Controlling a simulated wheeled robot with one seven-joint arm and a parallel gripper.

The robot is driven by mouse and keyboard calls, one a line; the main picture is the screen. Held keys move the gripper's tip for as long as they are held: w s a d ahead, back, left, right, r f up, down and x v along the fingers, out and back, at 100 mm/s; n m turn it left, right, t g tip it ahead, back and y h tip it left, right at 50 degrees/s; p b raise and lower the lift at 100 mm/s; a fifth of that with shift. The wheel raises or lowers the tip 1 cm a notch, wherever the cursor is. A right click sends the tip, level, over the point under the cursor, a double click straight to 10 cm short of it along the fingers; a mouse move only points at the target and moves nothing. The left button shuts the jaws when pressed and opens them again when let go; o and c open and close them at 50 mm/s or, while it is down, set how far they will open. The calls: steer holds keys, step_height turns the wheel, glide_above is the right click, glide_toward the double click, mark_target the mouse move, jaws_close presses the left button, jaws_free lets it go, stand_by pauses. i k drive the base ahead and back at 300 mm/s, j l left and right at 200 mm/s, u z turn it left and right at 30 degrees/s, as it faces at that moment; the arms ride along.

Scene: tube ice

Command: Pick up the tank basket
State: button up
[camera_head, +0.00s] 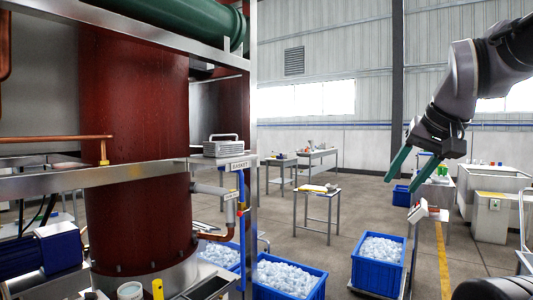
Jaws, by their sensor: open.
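A small grey metal basket (223,149) with a loop handle on top sits on the metal ledge of the frame beside the large red tank. A small label (240,165) is fixed to the ledge just below it; its lettering is hard to read. My gripper (401,186) hangs at the right with its two green fingers apart and pointing down-left. It is empty and well to the right of the basket. The basket's underside and back are hidden.
The red tank (136,130) and its metal frame (251,110) fill the left. Blue crates of ice (285,293) stand on the floor, another (356,267) at the right. A small table (317,192) stands mid-floor. Open floor lies around it.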

mark_target(218, 149)
steer(key=i+l+z, duration=0.1)
steer(key=i+z, duration=0.25)
steer(key=i, duration=0.4)
steer(key=i+l+u, duration=0.2)
steer(key=i+u, duration=0.25)
steer(key=i+l+u, duration=0.45)
steer(key=k+j, duration=0.05)
steer(key=j, duration=0.05)
